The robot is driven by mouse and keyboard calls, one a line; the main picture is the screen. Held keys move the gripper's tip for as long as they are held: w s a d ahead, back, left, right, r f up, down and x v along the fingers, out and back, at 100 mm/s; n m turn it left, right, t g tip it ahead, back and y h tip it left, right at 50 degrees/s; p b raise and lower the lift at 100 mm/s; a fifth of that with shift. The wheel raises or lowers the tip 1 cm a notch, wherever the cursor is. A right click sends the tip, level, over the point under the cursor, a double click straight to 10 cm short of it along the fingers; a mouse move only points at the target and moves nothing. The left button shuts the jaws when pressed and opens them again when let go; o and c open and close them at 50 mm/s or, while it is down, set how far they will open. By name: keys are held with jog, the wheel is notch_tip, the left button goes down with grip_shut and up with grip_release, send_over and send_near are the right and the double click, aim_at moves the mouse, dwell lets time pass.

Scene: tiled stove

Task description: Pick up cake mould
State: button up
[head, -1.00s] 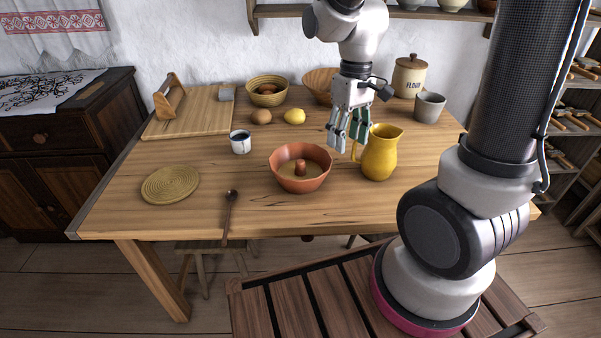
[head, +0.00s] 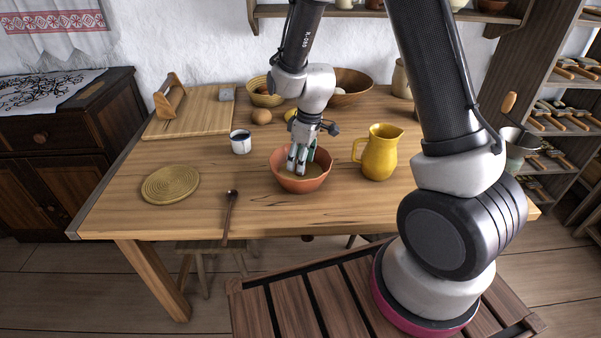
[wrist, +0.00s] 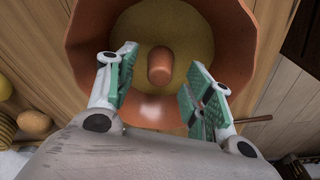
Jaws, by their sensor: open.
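The cake mould (head: 313,184) is a terracotta-coloured, fluted round pan with a central tube. It stands upright on the wooden table. In the wrist view the cake mould (wrist: 240,45) fills the upper middle, and its tube shows between the fingers. My gripper (head: 297,166) points down over the mould. It is open, with its green-padded fingertips (wrist: 163,80) on either side of the tube and apart from it. The head view hides the tube behind the fingers, and I cannot tell how deep the fingertips reach.
A yellow jug (head: 381,155) stands close to the right of the mould. A white mug (head: 241,142) and an egg-like brown item (head: 261,117) are to the left and behind. A wooden spoon (head: 229,215) and a woven trivet (head: 170,186) lie at the front left.

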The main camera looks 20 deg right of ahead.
jog(key=shift+w+f, duration=0.1)
jog(key=shift+f, duration=0.6)
grip_shut()
jog(key=shift+r, duration=0.1)
